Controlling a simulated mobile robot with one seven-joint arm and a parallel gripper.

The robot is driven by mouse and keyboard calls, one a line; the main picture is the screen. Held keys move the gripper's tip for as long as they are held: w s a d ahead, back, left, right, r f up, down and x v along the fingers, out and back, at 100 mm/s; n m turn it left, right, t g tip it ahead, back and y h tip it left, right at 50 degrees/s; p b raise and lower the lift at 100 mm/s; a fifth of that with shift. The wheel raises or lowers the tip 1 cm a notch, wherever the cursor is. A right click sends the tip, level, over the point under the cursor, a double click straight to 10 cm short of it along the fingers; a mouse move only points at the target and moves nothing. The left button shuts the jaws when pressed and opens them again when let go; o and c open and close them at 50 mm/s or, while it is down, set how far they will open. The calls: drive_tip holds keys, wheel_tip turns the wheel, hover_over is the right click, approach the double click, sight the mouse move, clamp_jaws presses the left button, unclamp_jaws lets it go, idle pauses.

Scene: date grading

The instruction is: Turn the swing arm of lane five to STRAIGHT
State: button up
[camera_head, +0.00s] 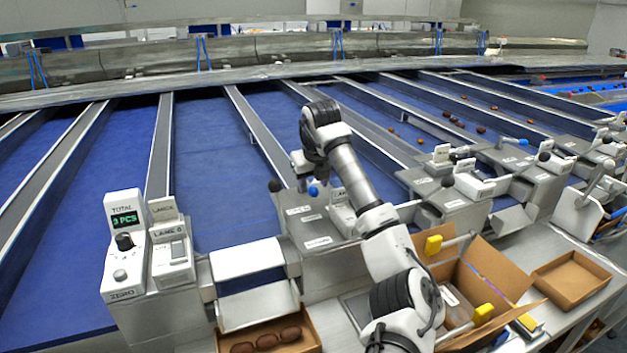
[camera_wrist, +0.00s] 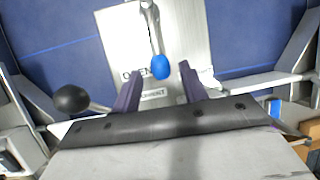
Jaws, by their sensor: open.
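A swing arm with a metal rod and blue knob (camera_wrist: 160,67) stands over a light plate (camera_wrist: 185,30) in the wrist view; the plate reads "OPEN", with another label partly hidden. The blue knob also shows in the head view (camera_head: 313,191), below my wrist. My gripper (camera_wrist: 160,80) is open, one finger on each side of the knob. I cannot tell whether the knob is at fingertip depth or whether a finger touches it. A lever with a black ball (camera_wrist: 71,99) is at the left. The lane number on this unit is not readable.
A counter reading "2 PCS" (camera_head: 124,219) and a switch box (camera_head: 171,255) stand at the left. An open cardboard box (camera_head: 515,265) and a shallow carton (camera_head: 570,276) are at the right. A carton of dates (camera_head: 305,345) is at the front. Blue lanes (camera_head: 205,165) run behind.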

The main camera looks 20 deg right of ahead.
drive_tip(key=shift+x, duration=1)
clamp_jaws()
